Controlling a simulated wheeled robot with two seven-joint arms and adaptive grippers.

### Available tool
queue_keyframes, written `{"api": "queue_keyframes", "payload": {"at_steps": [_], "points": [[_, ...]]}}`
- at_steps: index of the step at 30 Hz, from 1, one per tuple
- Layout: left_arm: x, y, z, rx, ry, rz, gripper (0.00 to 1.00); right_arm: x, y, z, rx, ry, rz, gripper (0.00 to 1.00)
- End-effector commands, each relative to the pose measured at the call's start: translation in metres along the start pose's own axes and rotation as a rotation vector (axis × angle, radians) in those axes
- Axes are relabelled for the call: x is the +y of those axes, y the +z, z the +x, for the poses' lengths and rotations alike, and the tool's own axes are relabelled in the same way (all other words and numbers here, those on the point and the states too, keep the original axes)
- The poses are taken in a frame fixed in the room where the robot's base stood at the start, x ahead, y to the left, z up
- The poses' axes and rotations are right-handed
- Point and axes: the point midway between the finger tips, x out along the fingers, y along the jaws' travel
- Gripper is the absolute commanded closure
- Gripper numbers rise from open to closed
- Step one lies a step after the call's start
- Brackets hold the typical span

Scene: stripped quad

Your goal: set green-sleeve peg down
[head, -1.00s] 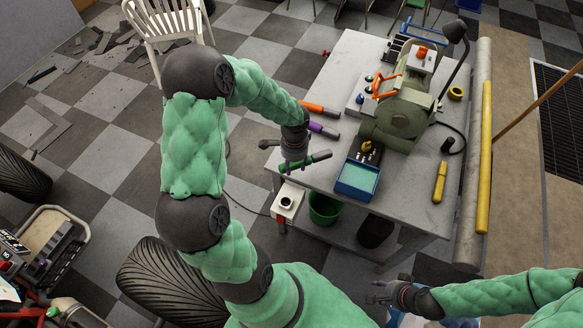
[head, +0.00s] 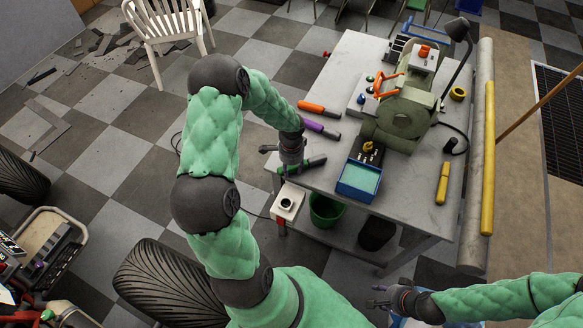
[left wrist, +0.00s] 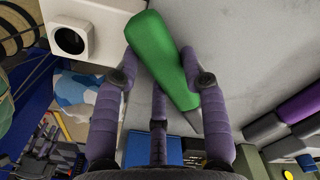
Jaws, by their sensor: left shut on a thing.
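The green-sleeve peg (head: 315,162) is at the left front corner of the grey workbench (head: 410,200). My left gripper (head: 290,167) is shut on it, and the peg sticks out on both sides of the fingers. In the left wrist view the green sleeve (left wrist: 163,58) lies between the purple-grey fingers (left wrist: 165,78), over the grey bench top. I cannot tell whether the peg touches the bench. My right gripper (head: 377,297) is at the lower right, off the bench front, empty with its fingers apart.
An orange-sleeve peg (head: 318,108) and a purple-sleeve peg (head: 322,130) lie just behind on the bench. A blue tray (head: 360,180) and a green grinder (head: 400,115) stand to the right. A white box (head: 287,203) is below the bench corner.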

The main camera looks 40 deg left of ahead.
Motion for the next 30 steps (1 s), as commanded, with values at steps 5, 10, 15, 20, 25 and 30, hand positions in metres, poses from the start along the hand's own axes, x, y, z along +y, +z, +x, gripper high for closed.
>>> {"api": "queue_keyframes", "payload": {"at_steps": [5,10,15,20,25,30], "points": [[0.0,0.0,0.003,0.0,0.001,0.0,0.55,0.001,0.0,0.003,0.0,0.0,0.0,0.6],[0.0,0.0,0.003,0.0,0.001,0.0,0.34,0.001,0.0,0.002,0.0,0.0,0.0,0.6],[0.0,0.0,0.002,-0.001,0.001,0.0,0.34,0.001,0.0,0.002,0.0,0.0,0.0,0.6],[0.0,0.0,-0.002,-0.001,0.001,0.0,0.34,-0.001,0.0,-0.001,0.0,0.0,0.0,0.6],[-0.001,0.0,-0.026,0.001,-0.002,0.0,0.34,-0.003,0.0,-0.008,0.0,0.0,0.0,0.6],[-0.001,-0.001,-0.062,0.002,-0.003,0.0,0.34,-0.006,0.001,-0.017,0.0,0.0,0.0,0.6]]}}
